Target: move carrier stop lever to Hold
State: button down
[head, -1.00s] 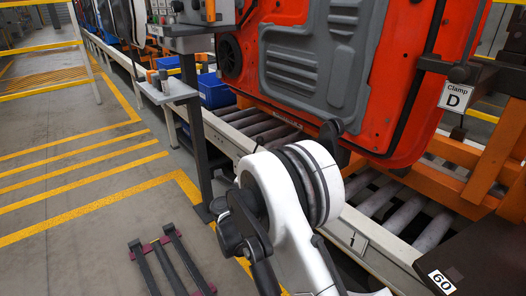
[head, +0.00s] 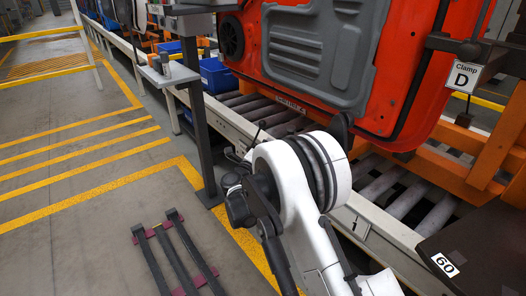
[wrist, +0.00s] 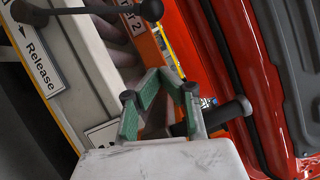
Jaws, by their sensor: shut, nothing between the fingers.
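The carrier stop lever (wrist: 95,10) shows at the top left of the wrist view as a dark rod with a round black knob. Its pivot end is beside a "Release" label (wrist: 38,58) on the pale rail; no Hold label is readable. In the head view a thin dark rod with a small knob, apparently this lever (head: 256,132), stands at the rail just left of my arm. My gripper (wrist: 162,76), with green-faced fingers, is shut and empty. In the wrist view it is below and right of the knob, apart from it. My arm hides it in the head view.
A red door (head: 385,75) with a grey panel hangs over the rollers (head: 385,185), close to my gripper. A dark cylinder (wrist: 235,110) lies right of the fingers. A grey post (head: 197,120) stands left of my arm. The marked floor at left is open.

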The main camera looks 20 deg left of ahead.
jog(key=w+a+r+b, duration=0.1)
jog(key=w+a+b, duration=0.1)
jog(key=w, duration=0.3)
jog(key=shift+w+a+r, duration=0.3)
jog(key=shift+a+r, duration=0.05)
jog(key=shift+a, duration=0.2)
